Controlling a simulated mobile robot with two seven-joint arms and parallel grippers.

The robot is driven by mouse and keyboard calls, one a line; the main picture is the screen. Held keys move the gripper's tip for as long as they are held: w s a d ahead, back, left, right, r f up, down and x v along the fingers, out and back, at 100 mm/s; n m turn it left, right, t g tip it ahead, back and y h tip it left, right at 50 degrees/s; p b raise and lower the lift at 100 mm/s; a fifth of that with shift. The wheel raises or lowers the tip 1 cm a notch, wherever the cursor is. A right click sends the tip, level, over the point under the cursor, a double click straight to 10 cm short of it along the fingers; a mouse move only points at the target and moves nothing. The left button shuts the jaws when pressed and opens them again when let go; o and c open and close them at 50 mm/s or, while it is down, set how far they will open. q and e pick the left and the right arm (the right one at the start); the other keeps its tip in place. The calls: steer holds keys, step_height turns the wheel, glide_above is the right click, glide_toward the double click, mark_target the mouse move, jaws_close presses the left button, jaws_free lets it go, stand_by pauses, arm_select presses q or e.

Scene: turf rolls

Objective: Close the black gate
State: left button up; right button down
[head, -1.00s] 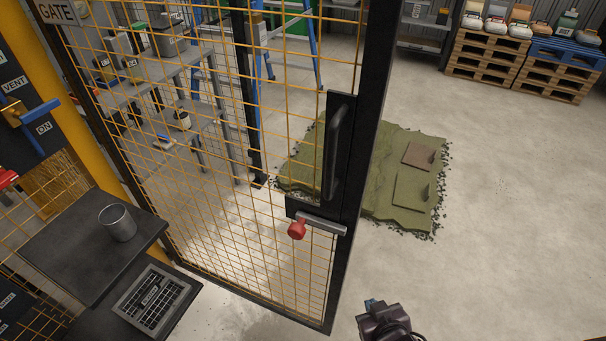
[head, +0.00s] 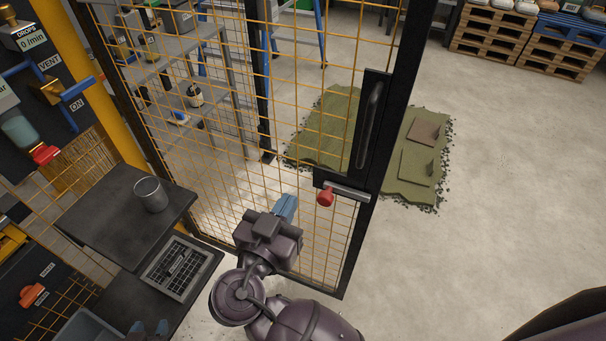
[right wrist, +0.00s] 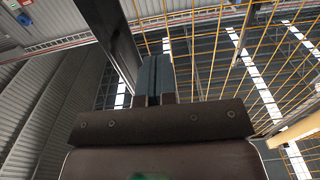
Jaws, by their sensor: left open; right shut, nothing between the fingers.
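The black gate (head: 400,110) has a dark frame and yellow wire mesh. It stands swung out from the yellow post on the left, its free edge over open floor. A black pull handle (head: 371,125) and a latch bar with a red knob (head: 325,197) are near that edge. My right gripper (head: 287,207) is shut and empty, in front of the lower mesh, left of the red knob. Its closed fingers (right wrist: 152,80) show in the right wrist view near mesh and a dark bar; contact cannot be told.
A dark shelf with a metal cup (head: 150,195) and a lower shelf with a grate (head: 178,262) stand left of the gate. A control panel (head: 50,90) is further left. Turf (head: 330,130) lies behind the gate.

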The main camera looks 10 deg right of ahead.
mark_target(320, 147)
steer(key=p+x, duration=0.2)
steer(key=x, duration=1)
steer(key=shift+r, duration=0.15)
steer(key=shift+w+d, duration=0.35)
steer(key=shift+w, duration=0.2)
arm_select(q)
steer(key=r, duration=0.3)
steer(key=shift+w+a+r, duration=0.1)
steer(key=shift+w+r, duration=0.15)
steer(key=shift+w, duration=0.05)
arm_select(e)
steer(key=shift+w, duration=0.1)
arm_select(q)
steer(key=shift+f, duration=0.1)
arm_select(e)
steer(key=shift+d, duration=0.1)
